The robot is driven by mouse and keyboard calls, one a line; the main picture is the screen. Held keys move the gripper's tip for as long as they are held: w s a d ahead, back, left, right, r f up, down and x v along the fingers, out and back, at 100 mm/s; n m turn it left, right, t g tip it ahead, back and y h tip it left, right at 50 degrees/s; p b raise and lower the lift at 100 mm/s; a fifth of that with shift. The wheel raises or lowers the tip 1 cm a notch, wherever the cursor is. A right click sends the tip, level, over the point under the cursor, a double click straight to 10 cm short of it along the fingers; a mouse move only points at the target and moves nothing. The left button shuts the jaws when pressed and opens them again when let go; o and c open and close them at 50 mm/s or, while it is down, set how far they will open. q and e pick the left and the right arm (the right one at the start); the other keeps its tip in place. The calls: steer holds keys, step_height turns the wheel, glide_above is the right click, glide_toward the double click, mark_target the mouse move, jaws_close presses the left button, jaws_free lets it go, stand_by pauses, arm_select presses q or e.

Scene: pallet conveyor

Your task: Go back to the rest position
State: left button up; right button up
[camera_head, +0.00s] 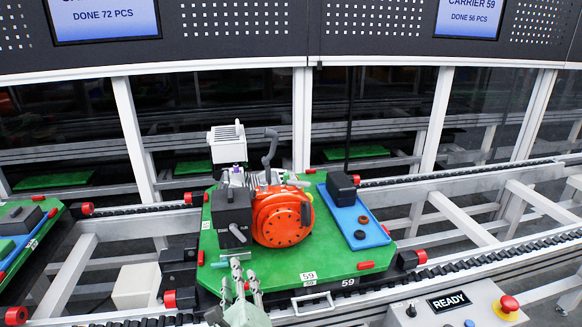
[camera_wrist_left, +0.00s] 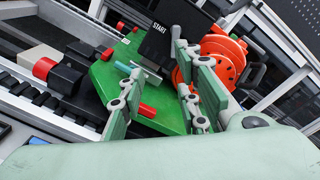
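My left gripper (camera_head: 242,284) is at the front edge of the green pallet (camera_head: 285,268), below the black box of the machine on it. In the left wrist view the two fingers (camera_wrist_left: 158,64) are spread apart with nothing held between them. Beyond them are the black box marked START (camera_wrist_left: 157,38), the orange-red round housing (camera_wrist_left: 215,62) and a small teal rod (camera_wrist_left: 124,67). I cannot tell whether a fingertip touches the rod. The orange housing (camera_head: 283,217) and black box (camera_head: 232,207) sit upright on the pallet in the head view. My right gripper is out of view.
A blue tray (camera_head: 357,218) with a black block and small rings lies on the pallet's right side. Conveyor rails (camera_head: 480,262) run left and right. A READY panel (camera_head: 449,301) with a red button (camera_head: 509,304) stands front right. Another green pallet (camera_head: 38,228) is at left.

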arm_select(q)
steer(key=s+a+f+n+g, duration=0.6)
steer(key=s+a+f+n, duration=0.1)
steer(key=s+f+n, duration=0.4)
steer(key=s+d+f+n+g+h, duration=0.1)
steer(key=s+f+n+g+h, duration=0.2)
steer(key=s+n, duration=0.45)
steer(key=s+d+f+n+g+h, duration=0.15)
steer(key=s+n+g, duration=0.25)
steer(key=s, duration=0.7)
step_height(320, 180, down, 28)
steer(key=s+g+h, duration=0.1)
steer(key=s, duration=0.1)
steer(key=s+a+f+g, duration=0.1)
steer(key=s+a+f, duration=0.2)
steer(key=s+f, duration=1.2)
steer(key=shift+s+f, duration=0.2)
steer(key=shift+s, duration=0.85)
